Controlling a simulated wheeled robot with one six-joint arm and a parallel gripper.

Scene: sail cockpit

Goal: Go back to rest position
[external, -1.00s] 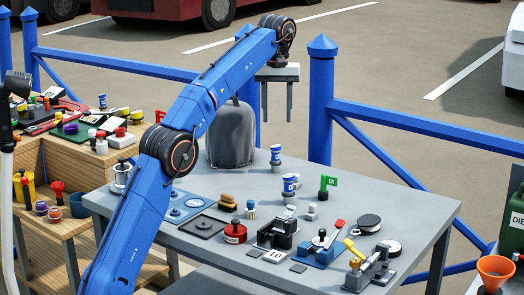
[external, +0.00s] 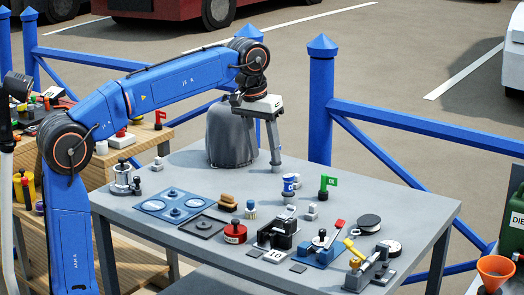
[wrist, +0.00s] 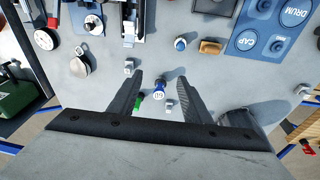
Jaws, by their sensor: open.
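My gripper (external: 267,157) hangs fingers-down above the back of the grey table (external: 400,196), beside a dark grey covered lump (external: 226,140). In the wrist view my gripper (wrist: 159,78) has its two dark fingers spread, with nothing held between them. A green flag piece (external: 327,187) stands farther right.
A blue fence post (external: 320,105) rises behind the table. A wooden bench (external: 148,142) stands at left.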

